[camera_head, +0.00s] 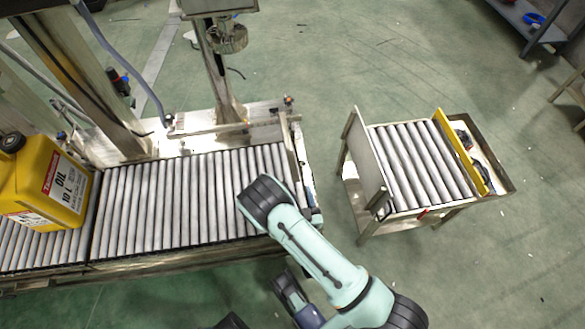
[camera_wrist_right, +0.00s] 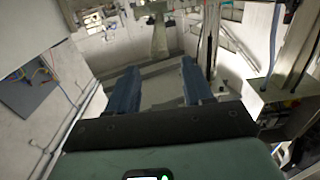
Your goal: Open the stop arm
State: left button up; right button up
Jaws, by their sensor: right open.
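A narrow metal bar (camera_head: 291,148) crosses the right end of the long roller conveyor (camera_head: 190,200) in the head view. It looks like the stop arm and lies across the roller path. Its near part is close to my right arm, which hides some of the conveyor corner. My right gripper (camera_wrist_right: 159,68) is open and empty in the wrist view, with its two blue fingers apart. In the head view it is mostly hidden under my own arm, so I cannot tell its distance from the bar. My left gripper does not show.
A yellow oil canister (camera_head: 45,185) stands on the conveyor at the left. Metal posts (camera_head: 80,70) rise behind the conveyor.

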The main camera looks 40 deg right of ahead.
aim_at(293, 167)
jog(key=b+x, duration=0.2)
jog(key=x, duration=0.8)
jog(key=shift+w+f, duration=0.1)
jog(key=shift+w, duration=0.05)
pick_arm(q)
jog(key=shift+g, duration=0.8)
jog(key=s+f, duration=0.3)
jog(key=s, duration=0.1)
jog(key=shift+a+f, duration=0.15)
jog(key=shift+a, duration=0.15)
pick_arm(e)
grip_shut()
